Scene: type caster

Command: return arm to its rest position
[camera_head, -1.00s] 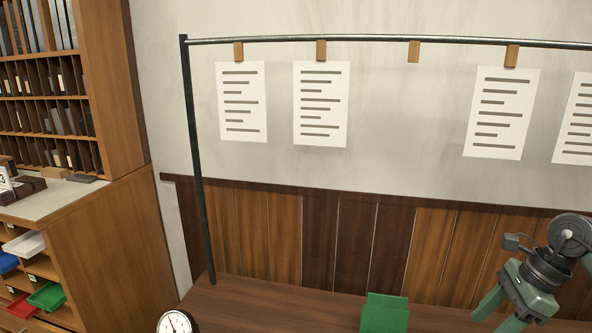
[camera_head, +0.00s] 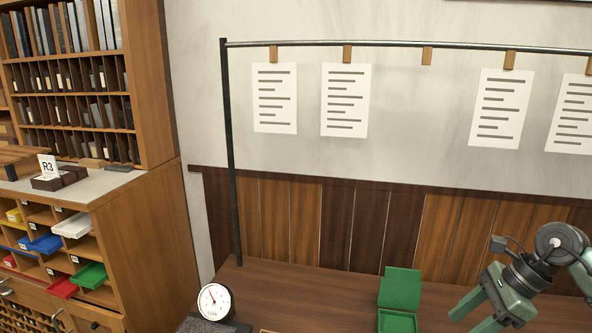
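My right arm comes in from the right edge, and its green gripper (camera_head: 468,322) is low at the right. Its two fingers are spread apart with nothing visible between them, so it looks open and empty. It appears above the wooden table (camera_head: 300,287), to the right of a green open box (camera_head: 399,300). The fingertips are near the bottom edge of the view. My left gripper is not in view.
A metal rail (camera_head: 400,43) with clipped paper sheets (camera_head: 345,100) spans the back. A round dial gauge (camera_head: 215,302) stands at the table's front left. A wooden cabinet (camera_head: 150,250) with coloured trays is at left. The table between gauge and green box looks mostly clear.

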